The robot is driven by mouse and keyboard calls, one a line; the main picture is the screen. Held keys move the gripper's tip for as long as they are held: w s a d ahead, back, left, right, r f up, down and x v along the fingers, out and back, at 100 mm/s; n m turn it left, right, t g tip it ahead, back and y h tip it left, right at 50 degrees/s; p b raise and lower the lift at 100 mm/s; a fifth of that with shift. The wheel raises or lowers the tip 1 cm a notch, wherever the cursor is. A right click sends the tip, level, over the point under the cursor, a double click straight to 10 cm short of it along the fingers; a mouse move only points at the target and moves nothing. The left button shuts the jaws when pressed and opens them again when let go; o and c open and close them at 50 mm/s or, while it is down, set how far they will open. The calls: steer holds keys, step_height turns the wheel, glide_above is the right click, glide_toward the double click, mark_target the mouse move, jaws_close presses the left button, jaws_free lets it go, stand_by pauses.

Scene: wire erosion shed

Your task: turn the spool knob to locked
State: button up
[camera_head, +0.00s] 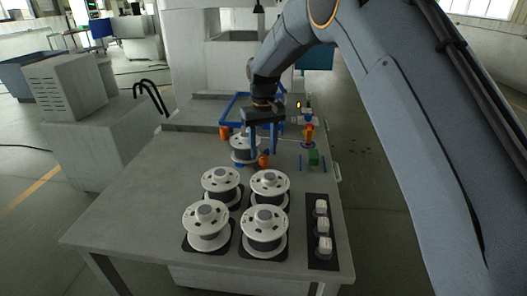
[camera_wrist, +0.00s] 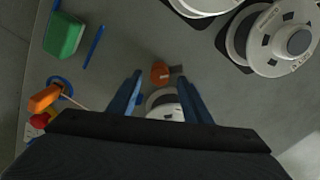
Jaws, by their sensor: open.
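A small orange knob (camera_head: 264,161) stands in front of a white spool (camera_head: 240,155) at the far end of the table. In the wrist view the knob (camera_wrist: 160,72) has a short dark piece on its right side; I cannot read its setting. My gripper (camera_head: 265,152) points down over this spool and knob, with its blue fingers apart. In the wrist view the knob lies near the gap between the fingertips (camera_wrist: 160,80), and nothing is held. The spool (camera_wrist: 164,102) shows partly between the fingers. A second orange part (camera_head: 224,132) is at the spool's left.
Several white spools (camera_head: 207,216) stand on dark pads nearer the front. A dark strip with white blocks (camera_head: 322,226) lies at front right. The table's left side is clear.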

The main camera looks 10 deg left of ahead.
mark_target(260, 164)
steer(key=shift+f, duration=1.25)
steer(key=c, duration=1.1)
steer(key=shift+o, duration=0.2)
